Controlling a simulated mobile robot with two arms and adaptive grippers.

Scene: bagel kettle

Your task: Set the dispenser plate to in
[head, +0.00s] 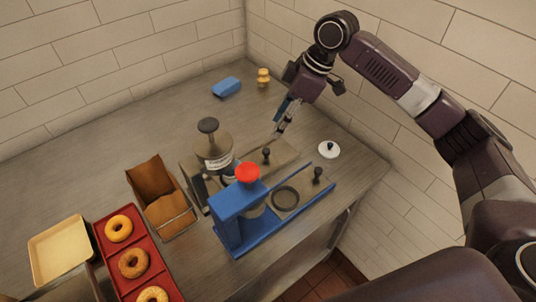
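Two dispensers stand side by side on the steel counter. The blue dispenser (233,221) has a red knob (247,173) on top and a flat plate with a round ring (286,197) and a small black handle (318,174) reaching out to the right. The grey dispenser (213,148) behind it has a black top knob (208,125) and a plate with a black handle (266,154). My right gripper (279,131) points down just behind the grey plate's handle, apparently apart from it. Its finger gap is too small to judge. My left gripper is out of view.
A red tray (104,246) with several bagels, a pale tray (59,250) and a paper-lined basket (186,226) lie at left. A blue block (226,87), a yellow object (263,78) and a white lid (329,149) lie near the walls. The back left counter is clear.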

